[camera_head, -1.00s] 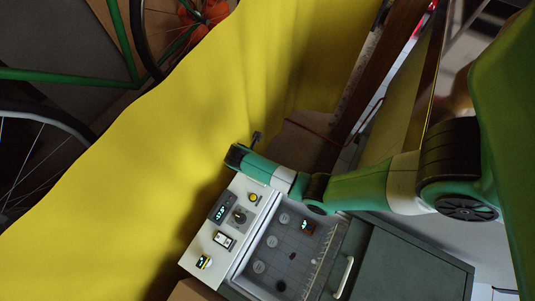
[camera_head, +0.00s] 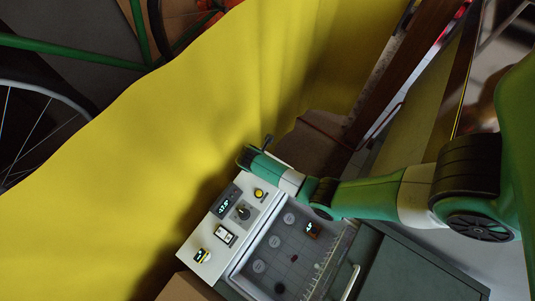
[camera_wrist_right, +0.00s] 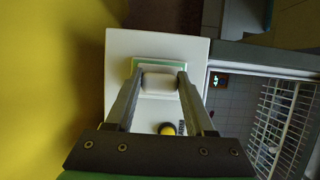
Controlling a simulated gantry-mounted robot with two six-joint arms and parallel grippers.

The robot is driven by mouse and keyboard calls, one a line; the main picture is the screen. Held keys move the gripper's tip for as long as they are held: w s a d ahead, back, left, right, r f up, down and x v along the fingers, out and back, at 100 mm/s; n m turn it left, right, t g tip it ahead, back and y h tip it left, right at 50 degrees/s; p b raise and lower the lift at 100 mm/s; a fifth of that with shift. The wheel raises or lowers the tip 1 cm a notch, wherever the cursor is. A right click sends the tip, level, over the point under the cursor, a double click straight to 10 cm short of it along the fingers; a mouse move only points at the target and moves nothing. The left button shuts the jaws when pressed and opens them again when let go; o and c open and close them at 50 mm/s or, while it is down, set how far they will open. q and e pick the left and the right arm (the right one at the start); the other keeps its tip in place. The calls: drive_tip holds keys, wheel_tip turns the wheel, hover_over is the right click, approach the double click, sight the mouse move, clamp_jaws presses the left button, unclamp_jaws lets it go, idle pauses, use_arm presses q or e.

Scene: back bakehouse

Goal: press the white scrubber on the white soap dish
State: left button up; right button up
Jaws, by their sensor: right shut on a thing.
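In the right wrist view my right gripper (camera_wrist_right: 160,78) is shut on the white scrubber (camera_wrist_right: 160,83), a pale block with rounded edges between the fingertips. Just beyond the scrubber is a pale rectangular piece with a green edge (camera_wrist_right: 146,63), which may be the soap dish. It lies over the white panel (camera_wrist_right: 120,48), and the scrubber covers much of it. I cannot tell whether the scrubber touches it. In the head view my right arm reaches in from the right to the panel's top end; the scrubber and dish cannot be made out there. My left gripper is out of view.
The white panel carries a yellow button (camera_head: 259,194), a dark knob (camera_head: 242,212) and small displays. Beside it is a grey bin (camera_head: 285,245) with round marks, a small lit device (camera_head: 312,229) and a white rack (camera_head: 330,262). A yellow sheet (camera_head: 170,120) hangs close by.

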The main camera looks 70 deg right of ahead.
drive_tip(key=shift+f+b, duration=0.4)
drive_tip(key=shift+f, duration=0.1)
idle(0.8)
drive_tip(key=shift+f, duration=0.1)
idle(1.1)
wheel_tip(320, 180, up, 5)
drive_tip(key=p, duration=0.5)
drive_tip(key=shift+r, duration=1.1)
